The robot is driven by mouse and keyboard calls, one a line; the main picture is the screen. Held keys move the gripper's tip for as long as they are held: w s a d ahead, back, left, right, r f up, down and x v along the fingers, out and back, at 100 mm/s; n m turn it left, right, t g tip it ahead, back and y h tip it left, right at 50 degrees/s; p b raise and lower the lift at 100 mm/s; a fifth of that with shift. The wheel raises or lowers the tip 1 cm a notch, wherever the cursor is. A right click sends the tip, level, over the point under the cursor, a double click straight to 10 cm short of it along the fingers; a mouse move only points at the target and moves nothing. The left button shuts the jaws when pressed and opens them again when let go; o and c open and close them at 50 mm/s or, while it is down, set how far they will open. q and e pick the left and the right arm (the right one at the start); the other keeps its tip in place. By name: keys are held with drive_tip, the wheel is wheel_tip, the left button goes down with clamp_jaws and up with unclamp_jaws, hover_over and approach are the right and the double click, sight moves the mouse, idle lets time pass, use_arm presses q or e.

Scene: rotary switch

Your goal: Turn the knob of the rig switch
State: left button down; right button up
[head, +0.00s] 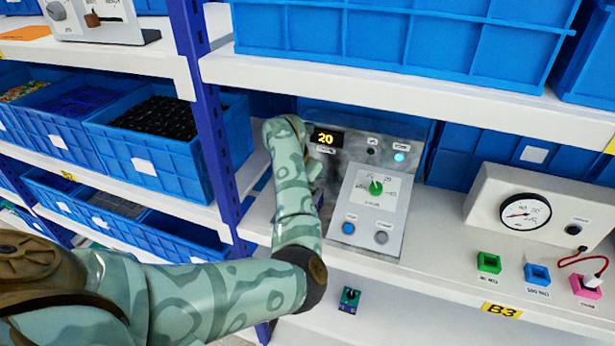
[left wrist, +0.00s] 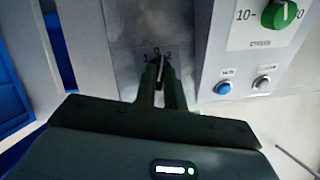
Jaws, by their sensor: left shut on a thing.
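The rig switch (left wrist: 158,58) is on a grey metal panel in the left wrist view, with marks 1, 0 and 2 around its dark knob. My left gripper (left wrist: 160,82) is shut on this knob, and its fingers cover most of it. The knob's exact pointing direction is hard to tell. In the head view my left arm covers the switch and the gripper. My right gripper is in neither view.
Right of the switch stands a sloped panel (head: 391,182) with a green knob (head: 376,187), a blue button (head: 348,228) and a grey button. A display (head: 325,138) reads 20, and a cyan lamp (head: 399,157) is lit. A gauge box (head: 485,190) stands further right.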

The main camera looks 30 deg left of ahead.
use_arm(q)
drive_tip(key=m, duration=0.1)
drive_tip(key=m+h+p, duration=0.1)
drive_tip(key=m, duration=0.1)
drive_tip(key=m+p, duration=0.1)
drive_tip(key=m, duration=0.1)
drive_tip(key=shift+w+a+r+g+h, duration=0.1)
drive_tip(key=shift+a+g+h, duration=0.2)
drive_tip(key=shift+g+h, duration=0.1)
drive_tip(key=shift+m+p, duration=0.3)
drive_tip(key=c, duration=1.5)
unclamp_jaws()
